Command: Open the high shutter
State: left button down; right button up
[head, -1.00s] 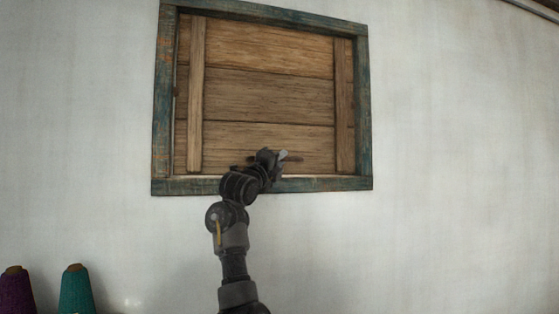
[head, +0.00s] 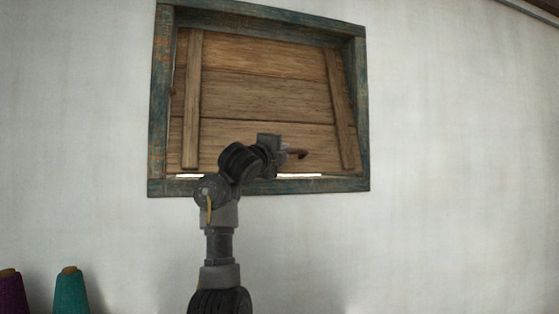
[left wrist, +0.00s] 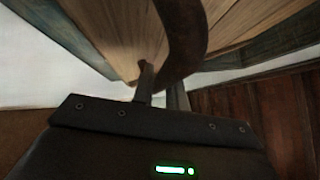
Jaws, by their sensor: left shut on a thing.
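The high shutter (head: 268,97) is a panel of brown planks with two upright battens, set in a worn blue-green frame (head: 360,110). It stands slightly tilted, its lower edge lifted clear of the sill and seemingly swung toward me. Bright light shows through the gap (head: 299,175) below it. My left gripper (head: 284,153) is shut on the dark handle (head: 299,153) near the shutter's lower edge. In the left wrist view, the curved handle (left wrist: 182,40) runs between my fingers (left wrist: 160,92), close to the planks (left wrist: 110,30). My right gripper is out of view.
A pale plain wall (head: 450,150) surrounds the frame, with free room on both sides. Purple (head: 12,294) and teal (head: 70,292) thread cones stand at the lower left. My left arm rises in front of the sill.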

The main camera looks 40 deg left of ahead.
pick_arm(q)
jog(key=s+d+r+n+g+b, duration=0.1)
jog(key=s+d+r+n+g, duration=0.1)
jog(key=r, duration=0.6)
jog(key=shift+s+d+n+g+b, duration=0.5)
jog(key=shift+s+d, duration=0.65)
jog(key=shift+d, duration=0.75)
jog(key=c, duration=1.4)
grip_release()
jog(key=shift+f, duration=0.1)
